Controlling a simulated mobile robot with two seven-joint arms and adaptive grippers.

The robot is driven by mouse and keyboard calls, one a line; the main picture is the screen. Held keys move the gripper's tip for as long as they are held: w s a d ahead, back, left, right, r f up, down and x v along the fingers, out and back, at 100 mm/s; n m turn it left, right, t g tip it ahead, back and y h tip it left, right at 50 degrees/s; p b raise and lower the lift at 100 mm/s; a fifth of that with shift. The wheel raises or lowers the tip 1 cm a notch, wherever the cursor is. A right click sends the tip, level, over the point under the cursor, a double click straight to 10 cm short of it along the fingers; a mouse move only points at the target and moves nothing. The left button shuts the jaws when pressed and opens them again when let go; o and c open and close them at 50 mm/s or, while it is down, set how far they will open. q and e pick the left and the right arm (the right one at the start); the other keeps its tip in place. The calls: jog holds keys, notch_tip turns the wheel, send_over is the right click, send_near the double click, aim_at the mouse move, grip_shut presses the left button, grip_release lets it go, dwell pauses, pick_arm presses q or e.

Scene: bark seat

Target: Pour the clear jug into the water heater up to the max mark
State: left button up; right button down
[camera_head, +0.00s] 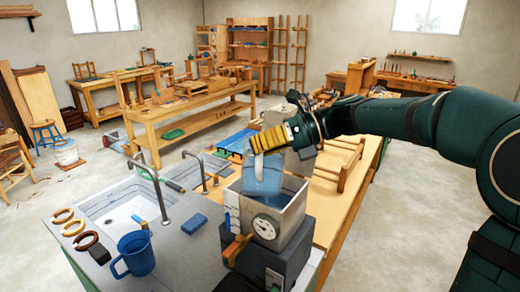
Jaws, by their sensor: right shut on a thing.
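The water heater (267,226) is an open-topped metal tank with a round dial on its front and an orange-brown lever, standing on a dark base. The clear jug (262,178) shows as a pale blue see-through body over the tank's opening. My right gripper (274,138), with yellow fingers, is shut on the jug from above and hides part of it. The jug seems tilted, but its rim and the water level are hard to make out. A light strip stands on the tank's left side; I cannot read a max mark. My left gripper is out of view.
A blue mug (134,254) stands on the grey counter (190,260), left of the heater. Several ring-shaped pieces (73,228) lie at its left edge. A blue block (194,222) and a sink (120,205) with a curved tap (158,192) are behind the mug.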

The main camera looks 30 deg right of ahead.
jog(key=shift+w+d+r+m+g+y, duration=0.15)
jog(key=shift+w+d+r+m+y, duration=0.2)
jog(key=shift+r, duration=0.4)
jog(key=shift+w+d+r+m+g+y, duration=0.1)
jog(key=shift+w+d+r+m+g, duration=0.15)
jog(key=shift+r+m, duration=0.4)
jog(key=shift+w+d+r+m+g+y, duration=0.15)
jog(key=shift+w+r+m+y, duration=0.2)
jog(key=shift+r, duration=0.5)
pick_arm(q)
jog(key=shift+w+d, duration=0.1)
pick_arm(e)
jog(key=shift+r, duration=0.1)
dwell(0.4)
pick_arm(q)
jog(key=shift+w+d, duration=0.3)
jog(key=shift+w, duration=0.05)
pick_arm(e)
jog(key=shift+w+d+r, duration=0.1)
jog(key=shift+w+d, duration=0.1)
jog(key=shift+w, duration=0.15)
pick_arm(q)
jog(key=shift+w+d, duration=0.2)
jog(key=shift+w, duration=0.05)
pick_arm(e)
jog(key=shift+w+d+m, duration=0.1)
jog(key=shift+w+m, duration=0.1)
jog(key=shift+m, duration=0.05)
